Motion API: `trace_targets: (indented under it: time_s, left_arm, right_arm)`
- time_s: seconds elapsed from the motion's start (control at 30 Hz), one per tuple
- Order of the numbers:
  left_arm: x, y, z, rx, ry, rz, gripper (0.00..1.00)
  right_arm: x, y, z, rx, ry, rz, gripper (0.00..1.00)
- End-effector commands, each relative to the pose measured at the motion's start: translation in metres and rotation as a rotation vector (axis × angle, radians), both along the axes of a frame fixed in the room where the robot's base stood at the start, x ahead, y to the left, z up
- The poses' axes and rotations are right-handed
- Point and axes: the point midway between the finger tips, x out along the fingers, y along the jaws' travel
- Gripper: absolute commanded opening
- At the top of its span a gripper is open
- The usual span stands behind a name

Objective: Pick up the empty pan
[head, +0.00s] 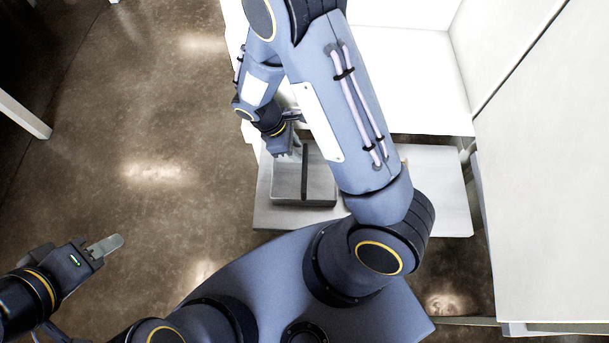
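A grey rectangular pan (318,188) sits on a pale flat surface (436,190) in front of my body. Its visible inside looks empty, with a dark upright line across it. My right arm hides its upper right part. My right gripper (297,148) is at the pan's far left edge, pointing down. Its fingertips are small and partly hidden, so I cannot tell whether they are open, shut or touching the rim. My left gripper (106,245) is far from the pan, over the floor at the left. Its fingers overlap in this view, so their opening is unclear.
White cabinet panels (545,180) stand close on the right, and a white counter (405,75) lies beyond the pan. The brown floor (150,120) is open on the left. A white post or leg (22,115) shows at the far left.

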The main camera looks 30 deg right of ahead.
Motion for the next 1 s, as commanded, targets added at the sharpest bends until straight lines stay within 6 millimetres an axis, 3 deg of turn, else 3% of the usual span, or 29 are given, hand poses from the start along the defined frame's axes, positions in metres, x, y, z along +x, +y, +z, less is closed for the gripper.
trace_targets:
  time_s: [0.3, 0.57, 0.8, 1.0]
  left_arm:
    - [0.000, 0.000, 0.004, 0.000, 0.001, 0.000, 0.36]
    - [0.000, 0.000, 0.004, 0.000, 0.000, 0.000, 0.36]
    - [0.000, 0.000, 0.004, 0.000, 0.000, 0.000, 0.36]
    - [0.000, 0.000, 0.004, 0.000, 0.001, 0.000, 0.36]
  right_arm:
    - [-0.011, -0.014, -0.040, -0.001, 0.004, -0.002, 0.29]
    - [-0.011, -0.016, -0.045, 0.000, 0.000, -0.003, 0.29]
    - [-0.011, -0.016, -0.044, 0.000, 0.000, -0.002, 0.01]
    - [-0.011, -0.016, -0.044, 0.000, 0.000, -0.002, 0.00]
